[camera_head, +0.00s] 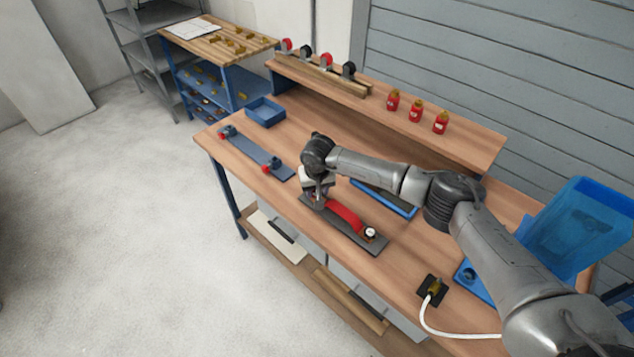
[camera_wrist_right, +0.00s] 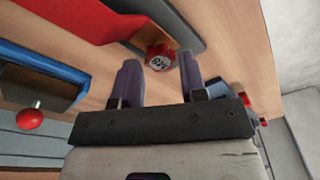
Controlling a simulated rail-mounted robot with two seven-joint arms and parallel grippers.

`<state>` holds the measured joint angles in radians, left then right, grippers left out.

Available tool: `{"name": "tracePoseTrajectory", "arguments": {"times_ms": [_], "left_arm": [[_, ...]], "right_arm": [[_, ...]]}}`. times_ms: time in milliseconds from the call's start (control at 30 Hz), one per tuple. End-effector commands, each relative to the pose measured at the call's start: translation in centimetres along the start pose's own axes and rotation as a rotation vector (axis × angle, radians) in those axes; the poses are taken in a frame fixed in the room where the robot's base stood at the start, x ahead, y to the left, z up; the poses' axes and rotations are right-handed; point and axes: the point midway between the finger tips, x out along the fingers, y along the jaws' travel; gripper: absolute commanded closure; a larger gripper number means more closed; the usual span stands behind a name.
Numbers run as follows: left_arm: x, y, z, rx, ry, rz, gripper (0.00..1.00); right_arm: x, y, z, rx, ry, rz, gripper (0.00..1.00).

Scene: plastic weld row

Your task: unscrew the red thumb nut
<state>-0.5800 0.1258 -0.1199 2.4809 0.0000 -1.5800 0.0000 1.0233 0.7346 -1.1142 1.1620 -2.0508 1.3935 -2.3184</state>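The red thumb nut (camera_wrist_right: 159,58) has a pale marked face and shows in the right wrist view, at the end of a curved red part (camera_head: 345,215) on a dark grey plate (camera_head: 372,245). My right gripper (camera_wrist_right: 159,68) is open, with one dark finger on each side of the nut. A gap shows beside the nut, so I cannot see it touching either finger. In the head view my right gripper (camera_head: 318,197) is over the far left end of the plate and hides the nut there. My left gripper is not in view.
A grey-blue plate with red-wheeled fixtures (camera_head: 252,158) and a blue tray (camera_head: 265,112) lie to the left. A blue-edged panel (camera_head: 384,199) lies behind the red part. Red bottles (camera_head: 415,111) stand on the shelf. The bench's front left is clear.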

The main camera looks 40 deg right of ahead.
Motion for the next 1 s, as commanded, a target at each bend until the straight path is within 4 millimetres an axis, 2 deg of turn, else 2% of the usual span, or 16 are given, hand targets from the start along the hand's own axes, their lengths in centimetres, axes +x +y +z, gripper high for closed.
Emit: {"name": "tracePoseTrajectory", "arguments": {"times_ms": [200, 600, 900, 1000], "left_arm": [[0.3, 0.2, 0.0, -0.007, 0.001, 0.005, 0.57], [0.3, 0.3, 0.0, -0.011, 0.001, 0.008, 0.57], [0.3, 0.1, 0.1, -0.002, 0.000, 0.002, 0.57], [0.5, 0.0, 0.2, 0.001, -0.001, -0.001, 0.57]], "right_arm": [[1.4, 0.0, 0.0, 0.000, 0.001, -0.001, 0.61], [1.7, 0.0, 0.0, -0.001, 0.001, -0.001, 0.61], [1.7, 0.0, 0.0, 0.000, 0.001, -0.001, 0.90], [1.8, 0.0, 0.0, -0.012, 0.001, -0.002, 0.90]]}}
